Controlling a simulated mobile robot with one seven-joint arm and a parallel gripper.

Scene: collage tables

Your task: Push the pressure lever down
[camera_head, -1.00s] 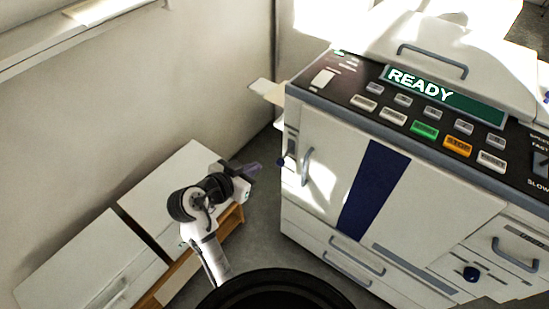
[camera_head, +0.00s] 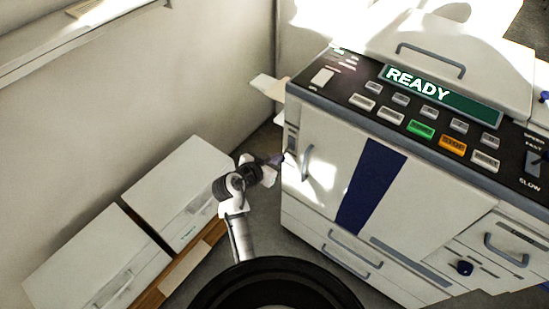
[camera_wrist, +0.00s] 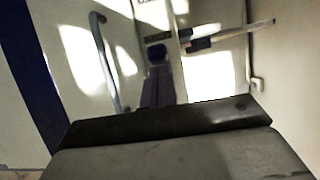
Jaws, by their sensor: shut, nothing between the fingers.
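My gripper (camera_head: 276,160) is shut and empty at the left front edge of the white machine (camera_head: 318,135). In the wrist view my fingers (camera_wrist: 157,88) point at the machine's front, beside a grey handle (camera_wrist: 105,65). In the head view my gripper hides the lever.
The machine's top panel (camera_head: 340,95) carries several buttons and a READY display (camera_head: 440,95). A door handle (camera_head: 307,162) stands out close to my gripper. White cabinets (camera_head: 165,190) stand at the left by the wall. A paper tray (camera_head: 270,87) juts from the machine's left side.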

